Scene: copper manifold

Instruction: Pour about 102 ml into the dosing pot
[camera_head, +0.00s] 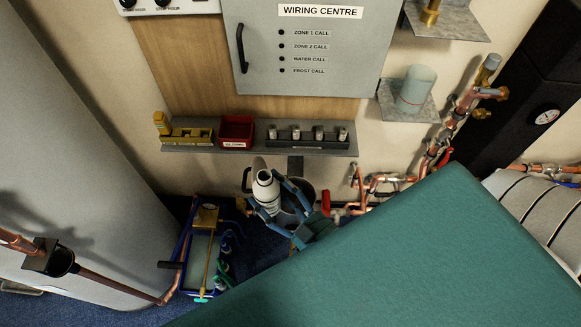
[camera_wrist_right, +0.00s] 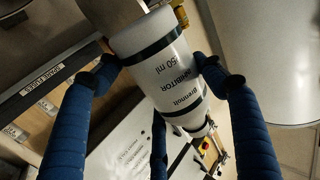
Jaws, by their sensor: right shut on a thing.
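A white inhibitor bottle (camera_head: 267,191) with dark bands is held in my right gripper (camera_head: 277,196), below the wall shelf. In the right wrist view, the right gripper's blue fingers (camera_wrist_right: 156,62) are shut around the bottle (camera_wrist_right: 165,75), whose label reads inhibitor. There its narrower end points to the lower right. In the head view the bottle leans slightly, its top toward me. A dark round vessel (camera_head: 308,188), possibly the dosing pot, shows just behind it; bottle and gripper partly hide it. I cannot see any liquid flowing. My left gripper is not in view.
The wall shelf (camera_head: 225,150) bears a yellow holder (camera_head: 187,135), a red bin (camera_head: 236,131) and a dark rack (camera_head: 300,136). Copper pipes and valves (camera_head: 375,180) stand close to the right. A blue-edged tool tray (camera_head: 200,262) is at the lower left.

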